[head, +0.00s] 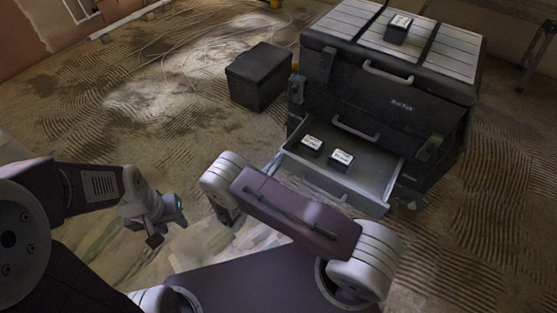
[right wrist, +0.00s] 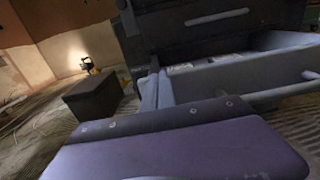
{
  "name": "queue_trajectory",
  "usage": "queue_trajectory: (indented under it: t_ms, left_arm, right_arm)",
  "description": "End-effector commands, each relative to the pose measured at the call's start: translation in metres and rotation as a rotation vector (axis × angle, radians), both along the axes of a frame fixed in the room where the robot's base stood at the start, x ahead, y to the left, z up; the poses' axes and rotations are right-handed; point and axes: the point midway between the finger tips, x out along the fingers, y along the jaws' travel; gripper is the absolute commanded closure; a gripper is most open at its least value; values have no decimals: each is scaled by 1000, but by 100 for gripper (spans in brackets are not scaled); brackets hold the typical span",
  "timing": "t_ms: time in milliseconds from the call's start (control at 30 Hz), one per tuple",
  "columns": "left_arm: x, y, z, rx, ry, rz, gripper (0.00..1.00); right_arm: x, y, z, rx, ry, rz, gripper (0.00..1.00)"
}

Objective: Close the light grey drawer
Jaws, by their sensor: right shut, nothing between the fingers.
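The light grey drawer (head: 376,187) is the lowest one of a black tool chest (head: 400,100) and stands pulled out in the head view. Two small black boxes with white labels, one (head: 312,143) and another (head: 341,158), lie inside it. The drawer's front (right wrist: 240,82) fills the right part of the right wrist view. My right gripper (head: 229,213) is left of the drawer, partly hidden by its own wrist, and shut with nothing held. Contact with the drawer cannot be told. My left gripper (head: 168,226) is open and empty, further left over the floor.
A dark box (head: 260,76) stands on the floor left of the chest; it also shows in the right wrist view (right wrist: 94,97). A third small labelled box (head: 398,28) lies on the chest top. Loose cables (head: 180,45) lie on the floor at the back left.

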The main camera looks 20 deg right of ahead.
Motion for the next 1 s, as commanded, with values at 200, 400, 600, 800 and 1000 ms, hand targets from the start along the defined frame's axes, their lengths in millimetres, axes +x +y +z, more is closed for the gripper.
queue_trajectory:
  t_ms: [200, 400, 600, 800, 1000]
  left_arm:
    - [0, 0, 5, 0, 0, 0, 64]
    - [0, 0, 8, 0, 0, 0, 64]
    - [0, 0, 6, 0, 0, 0, 64]
    - [0, 0, 3, 0, 0, 0, 64]
    - [0, 0, 1, 0, 0, 0, 64]
  right_arm:
    - [17, -22, 1, 0, 0, -5, 100]
    - [46, -57, 1, 1, -1, -7, 100]
    - [73, -89, 0, 0, -1, -6, 100]
    - [94, -112, -1, 1, -2, -3, 100]
    - [105, -123, 0, 0, 0, -2, 100]
